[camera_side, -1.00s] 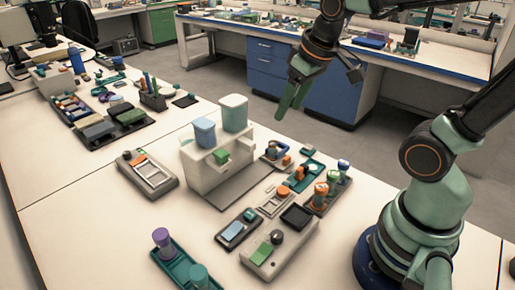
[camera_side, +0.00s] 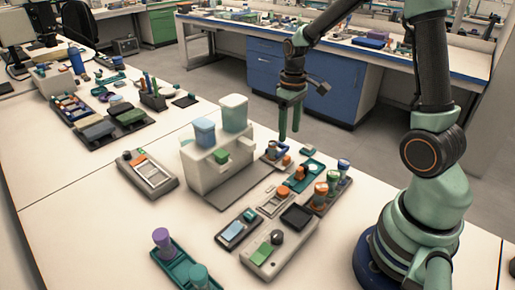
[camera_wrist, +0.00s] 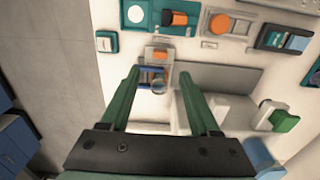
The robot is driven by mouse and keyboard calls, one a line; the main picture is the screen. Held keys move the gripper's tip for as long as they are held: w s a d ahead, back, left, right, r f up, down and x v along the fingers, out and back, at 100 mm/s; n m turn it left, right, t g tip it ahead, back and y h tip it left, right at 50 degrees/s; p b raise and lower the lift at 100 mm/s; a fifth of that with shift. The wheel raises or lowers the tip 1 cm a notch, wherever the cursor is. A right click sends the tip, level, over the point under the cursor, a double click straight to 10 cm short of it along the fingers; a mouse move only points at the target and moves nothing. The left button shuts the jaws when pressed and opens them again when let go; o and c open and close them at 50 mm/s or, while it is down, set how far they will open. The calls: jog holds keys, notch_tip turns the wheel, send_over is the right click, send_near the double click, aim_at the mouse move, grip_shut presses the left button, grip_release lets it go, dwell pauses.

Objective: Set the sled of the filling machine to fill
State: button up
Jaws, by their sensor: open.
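The filling machine (camera_side: 205,172) is a white block with a blue and a green container on top and a green block on its front. A dark grey plate (camera_side: 238,187) runs along its front. A small blue frame with an orange block, probably the sled (camera_side: 271,153), sits near the plate's far end. In the wrist view this sled (camera_wrist: 150,73) lies between my fingertips, with a round clear part on it. My gripper (camera_side: 290,137) is open and empty, pointing down above that end. Contact cannot be told. The sled's setting marks are not readable.
A teal tray (camera_side: 303,178) and a rack of orange-capped and other capped vials (camera_side: 327,197) stand close to the right. Grey devices (camera_side: 279,247) lie in front, another (camera_side: 148,174) to the left. The floor (camera_wrist: 50,70) shows beyond the table edge.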

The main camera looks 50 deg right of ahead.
aim_at(287, 157)
notch_tip(287, 157, down, 10)
jog(key=shift+r, duration=0.25)
grip_shut()
dwell(1.5)
